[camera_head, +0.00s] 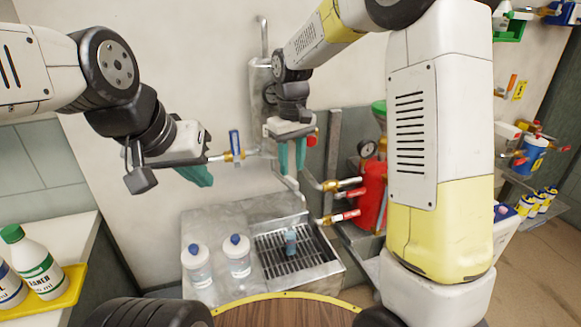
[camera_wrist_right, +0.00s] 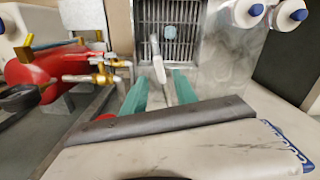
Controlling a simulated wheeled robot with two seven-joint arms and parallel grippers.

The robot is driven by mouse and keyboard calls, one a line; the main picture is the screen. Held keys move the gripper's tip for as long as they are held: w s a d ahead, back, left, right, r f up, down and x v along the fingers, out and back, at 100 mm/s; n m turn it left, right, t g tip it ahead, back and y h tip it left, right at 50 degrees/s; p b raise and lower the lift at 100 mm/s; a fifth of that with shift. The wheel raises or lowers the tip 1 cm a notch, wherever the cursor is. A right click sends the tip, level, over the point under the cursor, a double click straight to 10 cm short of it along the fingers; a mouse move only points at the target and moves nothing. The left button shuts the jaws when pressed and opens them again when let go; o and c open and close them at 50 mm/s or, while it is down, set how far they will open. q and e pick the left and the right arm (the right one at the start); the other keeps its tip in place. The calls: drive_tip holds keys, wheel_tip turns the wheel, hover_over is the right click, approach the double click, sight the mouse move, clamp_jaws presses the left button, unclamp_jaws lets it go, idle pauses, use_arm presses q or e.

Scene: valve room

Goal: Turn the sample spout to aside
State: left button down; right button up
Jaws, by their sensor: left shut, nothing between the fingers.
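The sample spout, a thin pale pipe (camera_head: 291,187), comes down over the grated drain (camera_head: 272,262) of the metal sink. In the right wrist view the spout (camera_wrist_right: 158,66) reaches out between the two teal fingers and points over the grate. My right gripper (camera_head: 292,155) points down at the spout from above. Its fingers (camera_wrist_right: 160,88) are apart, with a gap visible beside the spout; contact is not clear. My left gripper (camera_head: 203,178) is shut and empty, left of the blue-handled valve (camera_head: 235,145). The upper part of the spout is hidden behind the right gripper.
Red-handled brass valves (camera_head: 345,184) stick out right of the spout. A small blue bottle (camera_head: 291,240) stands on the grate, and two clear bottles (camera_head: 238,255) stand on the sink's left. A red tank (camera_head: 370,195) stands to the right.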

sight(282, 178)
drive_tip(key=shift+r, duration=1.7)
drive_tip(key=shift+s+a+n, duration=0.1)
drive_tip(key=shift+a+n, duration=0.05)
drive_tip(key=shift+n, duration=0.15)
drive_tip(key=c, duration=0.5)
drive_tip(key=s+a+n, duration=0.1)
drive_tip(key=n, duration=0.1)
drive_tip(key=a+n+h, duration=0.1)
drive_tip(key=n, duration=0.1)
drive_tip(key=s+a+n, duration=0.1)
drive_tip(key=n, duration=0.1)
drive_tip(key=shift+s+a+r+n+h, duration=0.15)
drive_tip(key=shift+s+a+n+h, duration=0.15)
drive_tip(key=shift+a+n+h, duration=0.1)
clamp_jaws()
drive_tip(key=s+a+r+n+t+h, duration=0.25)
drive_tip(key=a+n, duration=0.25)
drive_tip(key=n, duration=0.6)
drive_tip(key=shift+y, duration=0.25)
drive_tip(key=shift+w+d+r+x, duration=0.2)
drive_tip(key=shift+d+x, duration=0.2)
drive_tip(key=shift+x, duration=1.65)
drive_tip(key=shift+w+d+r+x, duration=0.2)
drive_tip(key=shift+d+x, duration=0.2)
drive_tip(key=shift+x, duration=1.6)
drive_tip(key=shift+w+d+r+x, duration=0.2)
drive_tip(key=shift+d+x, duration=0.25)
drive_tip(key=shift+x, duration=1.6)
